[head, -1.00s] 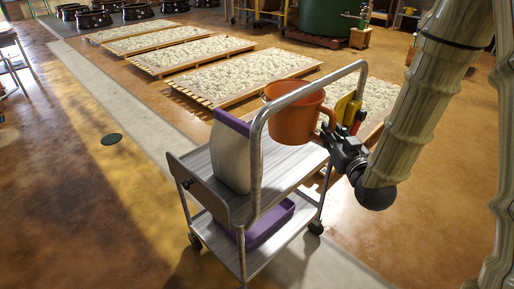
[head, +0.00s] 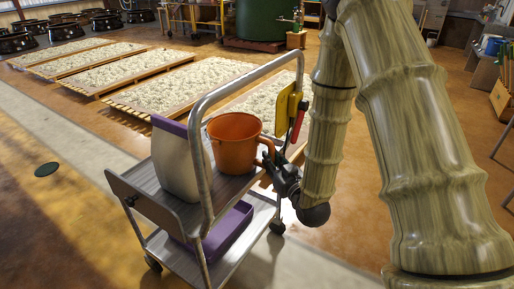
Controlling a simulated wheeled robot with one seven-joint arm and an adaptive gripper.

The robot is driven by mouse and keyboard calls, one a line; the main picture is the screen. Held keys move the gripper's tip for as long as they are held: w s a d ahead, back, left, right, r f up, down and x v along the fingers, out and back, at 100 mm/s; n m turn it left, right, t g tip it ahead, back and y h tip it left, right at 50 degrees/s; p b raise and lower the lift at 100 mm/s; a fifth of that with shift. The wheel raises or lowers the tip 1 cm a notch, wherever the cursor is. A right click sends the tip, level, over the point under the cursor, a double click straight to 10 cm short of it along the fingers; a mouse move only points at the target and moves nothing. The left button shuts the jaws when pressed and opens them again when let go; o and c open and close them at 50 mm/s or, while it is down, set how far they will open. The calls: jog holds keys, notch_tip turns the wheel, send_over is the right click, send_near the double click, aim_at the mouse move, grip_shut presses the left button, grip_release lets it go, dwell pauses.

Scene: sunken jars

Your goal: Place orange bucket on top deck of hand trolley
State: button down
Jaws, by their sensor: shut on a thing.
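The orange bucket (head: 234,152) is upright at the top deck of the hand trolley (head: 235,184), behind the trolley's bent metal handle. Whether its base touches the deck I cannot tell for sure. My gripper (head: 272,162) is at the bucket's right side, shut on its handle. The fingertips are small and partly hidden by the bucket handle. A pale container with a purple edge (head: 182,165) stands on the same deck, left of the bucket.
A purple tray (head: 226,232) lies on the trolley's lower deck. Yellow and red items (head: 289,108) are by the trolley's far right side. Pallets of pale material (head: 180,85) lie behind. Open floor (head: 60,220) is at the left.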

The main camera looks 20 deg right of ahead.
jog(key=w, duration=0.2)
jog(key=w+b, duration=0.1)
jog(key=w, duration=0.5)
jog(key=shift+w+a+r+b, duration=0.15)
jog(key=shift+w+a+b, duration=0.05)
jog(key=shift+a+b, duration=0.2)
jog(key=shift+w+a+f+b, duration=0.1)
jog(key=shift+w+f+b, duration=0.15)
jog(key=shift+w, duration=0.25)
jog(key=shift+w+f+b, duration=0.15)
jog(key=shift+w+b, duration=0.15)
jog(key=shift+w, duration=0.25)
jog(key=shift+w+a+f+b, duration=0.1)
jog(key=shift+w+f+b, duration=0.15)
jog(key=shift+w, duration=0.25)
jog(key=c, duration=1.3)
grip_release()
jog(key=shift+c, duration=0.2)
jog(key=shift+s, duration=0.15)
jog(key=shift+s+d+r, duration=0.1)
jog(key=shift+s, duration=0.25)
jog(key=s+d+p, duration=0.1)
jog(key=s+p, duration=0.1)
jog(key=s, duration=0.9)
jog(key=shift+p, duration=0.35)
